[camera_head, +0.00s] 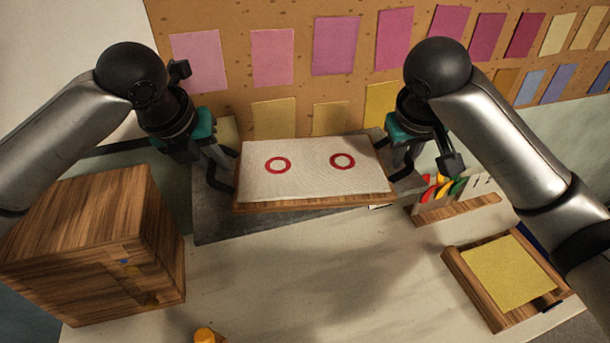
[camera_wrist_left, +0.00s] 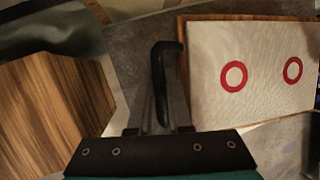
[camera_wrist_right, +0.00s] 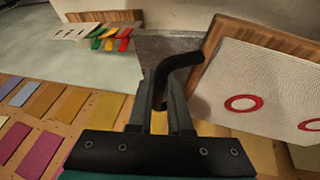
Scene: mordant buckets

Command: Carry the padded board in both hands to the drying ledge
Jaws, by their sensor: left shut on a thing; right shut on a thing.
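The padded board (camera_head: 315,172) is a wooden board with a white cloth top bearing two red rings. It is held roughly level between my two grippers, over a dark grey slab (camera_head: 225,228) that looks like the drying ledge. My left gripper (camera_head: 230,170) is shut on the board's left end. My right gripper (camera_head: 398,163) is shut on its right end. The board also shows in the left wrist view (camera_wrist_left: 262,75) and in the right wrist view (camera_wrist_right: 240,85). The board hides most of the slab, and I cannot tell the gap between them.
A wooden box (camera_head: 95,245) stands at the left. A rack with coloured pieces (camera_head: 455,200) stands right of the board, and a wooden tray with a yellow sheet (camera_head: 505,275) lies at the right. A corkboard with swatches (camera_head: 350,85) rises behind. The front middle is mostly clear.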

